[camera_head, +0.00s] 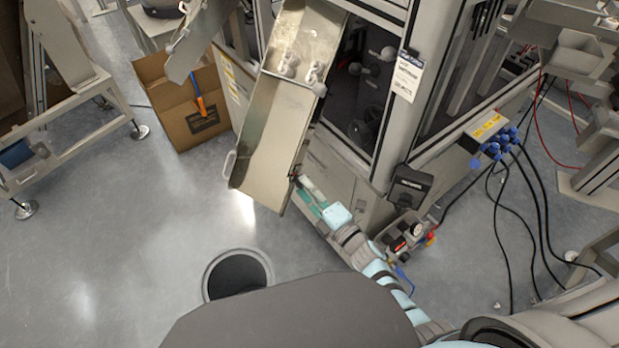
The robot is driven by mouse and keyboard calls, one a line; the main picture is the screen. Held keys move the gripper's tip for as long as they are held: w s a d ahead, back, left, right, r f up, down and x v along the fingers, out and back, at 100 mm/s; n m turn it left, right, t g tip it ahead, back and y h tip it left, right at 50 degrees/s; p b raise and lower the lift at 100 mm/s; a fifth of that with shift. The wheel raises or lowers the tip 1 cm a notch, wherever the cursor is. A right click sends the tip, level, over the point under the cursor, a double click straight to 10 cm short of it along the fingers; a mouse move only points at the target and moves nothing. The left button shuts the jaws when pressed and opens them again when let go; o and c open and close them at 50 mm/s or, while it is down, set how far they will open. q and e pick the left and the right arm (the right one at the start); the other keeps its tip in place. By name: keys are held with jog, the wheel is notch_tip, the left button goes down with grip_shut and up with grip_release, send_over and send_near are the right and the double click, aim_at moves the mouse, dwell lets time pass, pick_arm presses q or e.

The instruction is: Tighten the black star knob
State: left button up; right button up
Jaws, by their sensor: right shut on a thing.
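My right gripper (303,190) reaches up from the lower right to the right side of the sloping metal chute, near its lower end. It is shut at the chute's side. A small dark bit at its fingertips appears to be the black star knob (296,179). The fingers and the chute's edge hide most of it, so I cannot tell how far it is turned. The metal chute (265,155) slopes down toward me, with a few pale parts in its upper end. My left gripper is not in view.
A cardboard box (185,120) with an orange-handled tool stands left of the chute. The machine cabinet (335,165) is close behind my right gripper. A red-and-black valve unit (405,240) is beside my right arm. Black cables (510,230) hang at right.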

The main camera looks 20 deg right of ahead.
jog(key=shift+w+d+r+m+g+y+p, duration=0.3)
jog(key=shift+m+g+p, duration=0.85)
jog(key=shift+m+p, duration=0.95)
jog(key=shift+s+a+r+m+g+y+p, duration=0.15)
jog(key=shift+m+g+y+p, duration=0.3)
jog(key=shift+m+g+p, duration=1.15)
jog(key=shift+w+d+r+m+g+y+p, duration=0.3)
jog(key=shift+m+g+p, duration=0.35)
jog(key=shift+m+p, duration=1.95)
jog(key=shift+f+m+b, duration=0.1)
jog(key=shift+m+b, duration=0.35)
jog(key=shift+m, duration=0.05)
jog(key=o, duration=1.1)
jog(key=shift+o, duration=0.2)
jog(key=shift+s, duration=0.1)
